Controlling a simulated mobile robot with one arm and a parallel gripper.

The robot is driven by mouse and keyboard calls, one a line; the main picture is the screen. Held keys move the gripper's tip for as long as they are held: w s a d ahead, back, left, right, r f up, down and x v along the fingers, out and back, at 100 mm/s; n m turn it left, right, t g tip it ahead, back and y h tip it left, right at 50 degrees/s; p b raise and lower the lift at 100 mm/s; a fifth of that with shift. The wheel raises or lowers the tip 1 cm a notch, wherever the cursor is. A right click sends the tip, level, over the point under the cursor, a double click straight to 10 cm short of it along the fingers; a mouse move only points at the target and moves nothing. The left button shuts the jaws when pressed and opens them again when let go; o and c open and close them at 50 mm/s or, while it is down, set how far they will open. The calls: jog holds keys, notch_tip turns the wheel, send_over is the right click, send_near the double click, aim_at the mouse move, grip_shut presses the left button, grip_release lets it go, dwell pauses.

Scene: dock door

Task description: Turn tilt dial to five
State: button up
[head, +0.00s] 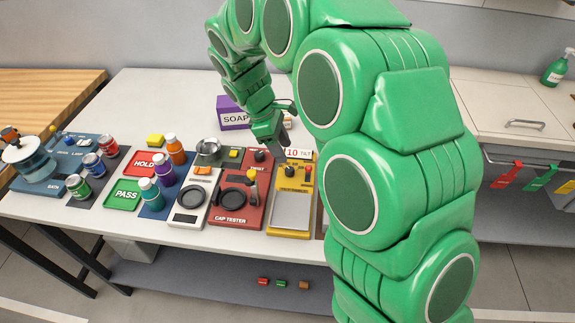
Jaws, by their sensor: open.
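The tilt station (271,208) is a yellow-framed panel with a pale plate, at the right end of the row of devices on the white table. Its small sign (298,154) reads 10 and TILT. A dark tilt dial (290,170) sits on the upper part of the yellow frame, beside a small red and yellow part (307,172). My gripper (280,146) is open, above and slightly behind the dial, pointing down. I see no contact with the dial. The dial's pointer is too small to read.
The red cap tester (237,212) with its black twist knob (262,155) stands just left of the tilt station. A purple soap box (233,117) is behind my gripper. My green arm hides the table to the right.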

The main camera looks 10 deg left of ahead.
aim_at(289, 169)
jog(key=shift+n, duration=0.3)
jog(key=shift+w+a+f+x, duration=0.1)
jog(key=shift+a+x, duration=0.15)
jog(key=shift+x, duration=1.1)
jog(key=shift+w+a+f+x, duration=0.15)
jog(key=shift+a+x, duration=0.1)
jog(key=shift+x, duration=1.15)
jog(key=shift+w+a+f+x, duration=0.1)
jog(key=shift+a+x, duration=0.15)
jog(key=shift+x, duration=1.1)
grip_shut()
